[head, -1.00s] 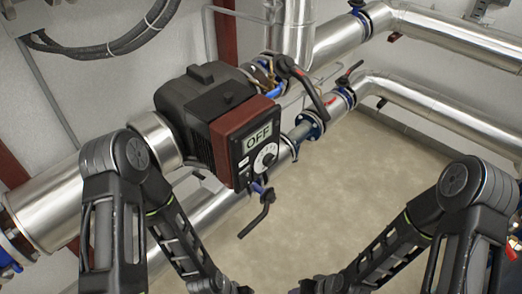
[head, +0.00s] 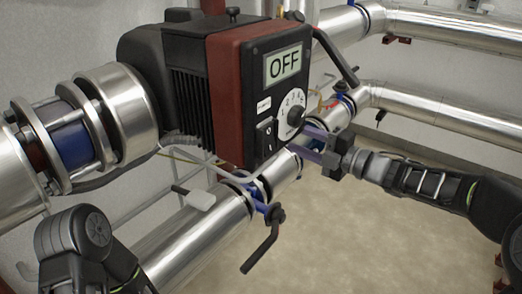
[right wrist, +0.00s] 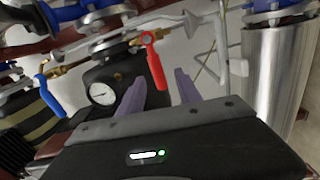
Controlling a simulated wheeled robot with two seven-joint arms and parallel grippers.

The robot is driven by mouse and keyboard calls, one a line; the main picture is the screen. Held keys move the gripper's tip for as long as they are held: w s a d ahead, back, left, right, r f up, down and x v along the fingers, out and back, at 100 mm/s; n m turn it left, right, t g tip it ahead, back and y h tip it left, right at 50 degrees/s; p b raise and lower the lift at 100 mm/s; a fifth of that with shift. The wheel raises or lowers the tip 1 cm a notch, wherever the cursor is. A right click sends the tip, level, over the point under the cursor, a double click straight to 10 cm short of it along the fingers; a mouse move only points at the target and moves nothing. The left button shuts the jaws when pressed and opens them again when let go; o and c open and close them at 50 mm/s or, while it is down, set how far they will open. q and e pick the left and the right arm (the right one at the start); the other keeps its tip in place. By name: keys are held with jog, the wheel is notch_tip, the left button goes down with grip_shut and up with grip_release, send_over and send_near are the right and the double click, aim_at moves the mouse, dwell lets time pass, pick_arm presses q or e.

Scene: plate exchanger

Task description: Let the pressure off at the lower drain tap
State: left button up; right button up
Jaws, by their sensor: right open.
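In the head view my right gripper (head: 312,145) comes in from the right, its purple fingers open and empty beside the pump's control box. The right wrist view shows the same open fingers (right wrist: 160,95) with nothing between them. Beyond them is a tap with a red lever (right wrist: 155,62) on a brass fitting. A second brass tap with a blue lever (right wrist: 49,95) is at the left. A round pressure gauge (right wrist: 102,93) sits between them. I cannot tell which tap is the lower drain tap. My left gripper is out of view.
The pump's control box (head: 285,85) reads OFF and stands close to my right gripper. The floor (head: 370,235) at right is clear.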

jog(key=shift+a+r+n, duration=0.2)
jog(key=shift+r+n, duration=0.05)
jog(key=shift+n, duration=0.35)
jog(key=shift+a, duration=0.1)
jog(key=x, duration=0.7)
jog(key=shift+w+a+p, duration=0.2)
jog(key=shift+a+p, duration=0.05)
jog(key=shift+p, duration=0.05)
jog(key=shift+c, duration=0.4)
grip_shut()
jog(key=shift+f, duration=0.1)
dwell(0.5)
